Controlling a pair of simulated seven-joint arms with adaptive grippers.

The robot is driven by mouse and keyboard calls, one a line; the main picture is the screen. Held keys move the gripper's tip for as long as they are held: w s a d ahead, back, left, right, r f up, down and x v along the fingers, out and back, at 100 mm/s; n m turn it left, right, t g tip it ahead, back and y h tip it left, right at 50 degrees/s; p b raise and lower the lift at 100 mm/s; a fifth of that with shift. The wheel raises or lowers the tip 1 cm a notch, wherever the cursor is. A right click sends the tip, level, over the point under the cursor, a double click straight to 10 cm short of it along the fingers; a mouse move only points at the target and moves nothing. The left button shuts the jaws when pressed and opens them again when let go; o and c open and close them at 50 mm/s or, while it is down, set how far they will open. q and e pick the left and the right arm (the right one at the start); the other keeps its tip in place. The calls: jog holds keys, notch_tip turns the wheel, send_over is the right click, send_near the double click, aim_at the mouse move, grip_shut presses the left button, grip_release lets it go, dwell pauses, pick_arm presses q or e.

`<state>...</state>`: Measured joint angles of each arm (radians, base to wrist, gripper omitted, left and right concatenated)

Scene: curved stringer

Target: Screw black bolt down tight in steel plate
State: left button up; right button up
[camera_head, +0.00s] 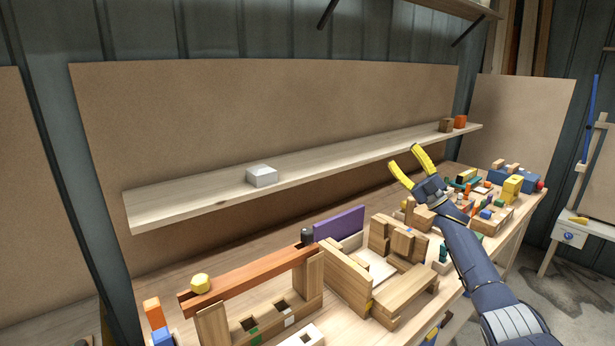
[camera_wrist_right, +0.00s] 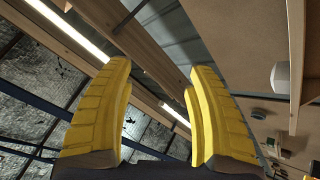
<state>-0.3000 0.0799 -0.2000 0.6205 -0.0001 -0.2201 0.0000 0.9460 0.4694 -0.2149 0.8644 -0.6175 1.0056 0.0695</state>
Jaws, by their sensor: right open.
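My right gripper (camera_head: 405,160) is raised above the workbench, in front of the shelf. Its two yellow fingers are spread, with nothing between them. In the right wrist view both fingers (camera_wrist_right: 160,85) are apart and empty, and the camera looks up past rafters. A small dark, rounded piece (camera_head: 307,236) stands at the right end of the reddish-brown beam; I cannot tell whether it is the black bolt. I cannot make out a steel plate for certain. My left gripper is not in view.
A pale grey block (camera_head: 262,175) sits on the long shelf (camera_head: 180,200); brown and orange blocks are at its right end. A yellow piece (camera_head: 200,284) rests on the beam (camera_head: 245,275). Wooden frames and many small coloured parts crowd the bench. The air around the gripper is clear.

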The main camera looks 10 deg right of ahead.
jog(key=s+a+r+n+g+y, duration=0.25)
jog(key=a+n+g, duration=0.4)
jog(key=a, duration=0.45)
jog(key=s+a+r+n+g+y, duration=0.1)
jog(key=a+r+n+g+y, duration=0.25)
jog(key=a+n+g, duration=0.55)
jog(key=s+a+f+n+g+h, duration=0.1)
jog(key=s+a+n+g+h, duration=0.2)
jog(key=a, duration=0.6)
jog(key=s+a+f+g+h, duration=0.1)
jog(key=s+a+g+h, duration=0.35)
jog(key=a, duration=0.45)
jog(key=m+t+h, duration=0.2)
jog(key=h, duration=1.3)
send_over(307, 232)
notch_tip(307, 232, down, 3)
notch_tip(307, 232, down, 17)
jog(key=shift+r, duration=0.1)
jog(key=shift+c, duration=0.5)
grip_shut()
